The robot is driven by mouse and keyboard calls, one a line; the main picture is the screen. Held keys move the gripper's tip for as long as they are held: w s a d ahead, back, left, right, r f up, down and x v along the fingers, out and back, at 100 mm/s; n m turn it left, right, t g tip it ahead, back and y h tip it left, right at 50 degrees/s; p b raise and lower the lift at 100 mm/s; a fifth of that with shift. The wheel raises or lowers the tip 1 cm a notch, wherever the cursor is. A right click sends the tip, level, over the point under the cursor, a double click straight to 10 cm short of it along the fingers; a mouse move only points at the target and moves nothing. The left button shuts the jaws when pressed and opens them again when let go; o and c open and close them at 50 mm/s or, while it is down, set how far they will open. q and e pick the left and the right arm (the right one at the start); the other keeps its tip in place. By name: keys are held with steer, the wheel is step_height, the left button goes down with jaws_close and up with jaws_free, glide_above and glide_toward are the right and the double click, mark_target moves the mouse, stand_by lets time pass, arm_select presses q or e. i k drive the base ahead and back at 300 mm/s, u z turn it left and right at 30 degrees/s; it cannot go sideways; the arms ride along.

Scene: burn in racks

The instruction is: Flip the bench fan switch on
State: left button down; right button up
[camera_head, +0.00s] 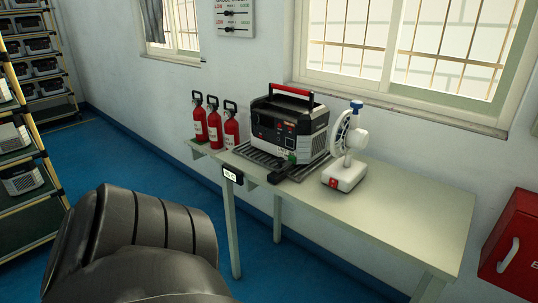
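A small white bench fan (348,140) stands upright on the light table, just right of a black and grey power unit. Its round caged head faces left, toward the unit, and a blue knob sits on top. A red switch (333,182) is on the front of its white base (346,176); it is too small to tell its position. A dark, ribbed part of my own arm fills the lower left, well short of the table. Neither gripper shows.
The table (400,212) is bare right of the fan. The power unit (290,125) with a red handle sits on a slotted tray. Red extinguishers (214,122) stand left of it. A red wall box (512,245) is at right. Loaded racks (25,170) line the left; blue floor between is clear.

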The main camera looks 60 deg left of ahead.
mark_target(333, 183)
steer(key=u, duration=0.9)
steer(key=i, duration=1)
